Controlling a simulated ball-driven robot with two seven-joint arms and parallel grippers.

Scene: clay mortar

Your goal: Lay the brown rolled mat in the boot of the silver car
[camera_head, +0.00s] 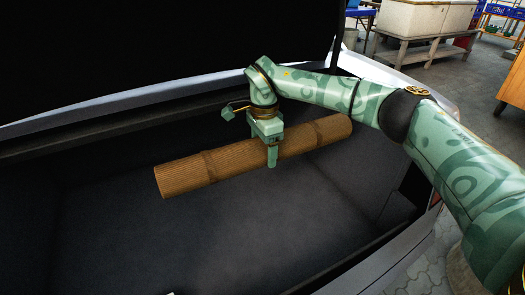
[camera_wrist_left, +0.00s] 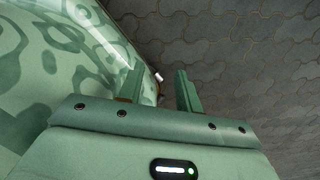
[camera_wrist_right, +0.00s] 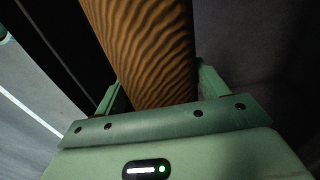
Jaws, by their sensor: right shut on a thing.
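The brown rolled mat (camera_head: 225,163) is held lengthwise and roughly level over the open boot (camera_head: 150,240) of the silver car (camera_head: 110,103). My right gripper (camera_head: 271,152) is shut on the mat near its middle. In the right wrist view the ribbed mat (camera_wrist_right: 148,45) fills the space between the fingers. The mat appears to be above the dark boot floor; the exact gap is hard to tell. My left gripper (camera_wrist_left: 159,78) shows only in its wrist view, with its fingers apart and empty, over grey paving.
The dark raised boot lid (camera_head: 160,50) spans the upper left. The boot's near sill (camera_head: 385,262) runs along the lower right. The boot floor in front of the mat is clear. A bench with white boxes (camera_head: 425,18) stands at the back right, away from the car.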

